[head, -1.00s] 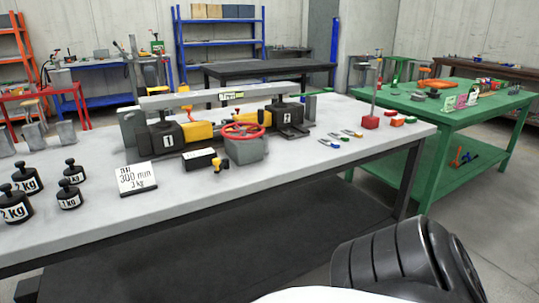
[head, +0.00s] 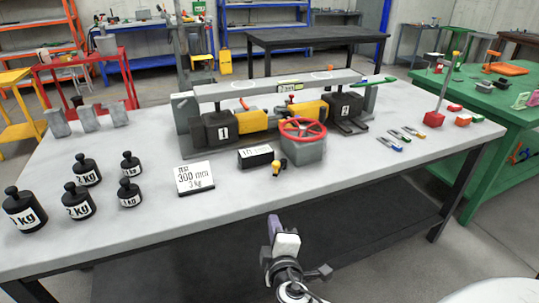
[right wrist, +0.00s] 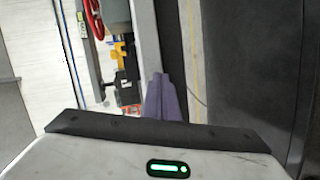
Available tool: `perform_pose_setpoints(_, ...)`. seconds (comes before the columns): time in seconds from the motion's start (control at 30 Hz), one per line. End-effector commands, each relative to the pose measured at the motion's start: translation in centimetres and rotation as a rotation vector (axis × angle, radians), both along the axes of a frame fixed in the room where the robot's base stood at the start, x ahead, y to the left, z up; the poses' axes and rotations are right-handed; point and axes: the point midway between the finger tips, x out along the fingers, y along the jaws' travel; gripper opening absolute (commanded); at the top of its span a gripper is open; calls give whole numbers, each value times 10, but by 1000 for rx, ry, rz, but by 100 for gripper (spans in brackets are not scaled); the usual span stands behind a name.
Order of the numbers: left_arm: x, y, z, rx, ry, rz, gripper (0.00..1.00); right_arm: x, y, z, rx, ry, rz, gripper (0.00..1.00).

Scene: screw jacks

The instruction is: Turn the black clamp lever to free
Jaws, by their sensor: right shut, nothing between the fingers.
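The screw-jack rig stands on the grey-white table, with black-and-yellow jack 1 (head: 222,130), jack 2 (head: 345,108) and a grey box under a red handwheel (head: 303,129). A small yellow-topped knob with a black part (head: 276,168) stands just left of the grey box. I cannot tell whether that black part is the clamp lever. My right gripper (head: 274,230) is shut and empty, in front of the table's near edge and apart from the rig. In the right wrist view its purple fingers (right wrist: 163,100) are together, and the red handwheel (right wrist: 97,18) shows at the top.
A black labelled block (head: 256,157) and a white "300 mm" card (head: 194,179) stand before the rig. Several black weights (head: 78,201) stand at left. Small coloured clips (head: 400,137) lie at right. A long grey beam (head: 270,87) spans the rig. The table's front right is clear.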

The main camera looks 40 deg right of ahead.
Motion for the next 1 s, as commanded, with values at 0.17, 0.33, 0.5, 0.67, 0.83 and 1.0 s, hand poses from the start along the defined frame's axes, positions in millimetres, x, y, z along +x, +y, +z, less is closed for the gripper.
perform_pose_setpoints(0.17, 2, 5, 8, 8, -1, 8, 31, 29, -14, 66, -223, -117, -8, 0)
perform_pose_setpoints(0.33, 8, 6, 10, 9, -8, 10, 31, 43, -22, 77, -269, -141, -9, 0)
perform_pose_setpoints(0.5, 9, 6, 13, 6, -12, 11, 31, 69, -36, 78, -268, -139, -9, 0)
perform_pose_setpoints(0.67, 9, 5, 15, 5, -12, 11, 31, 94, -51, 78, -266, -138, -9, 0)
perform_pose_setpoints(0.83, 7, 4, 15, 3, -9, 11, 31, 112, -61, 77, -263, -138, -8, 0)
perform_pose_setpoints(1.0, 4, 4, 13, 2, -4, 10, 31, 119, -64, 76, -261, -137, -6, 0)
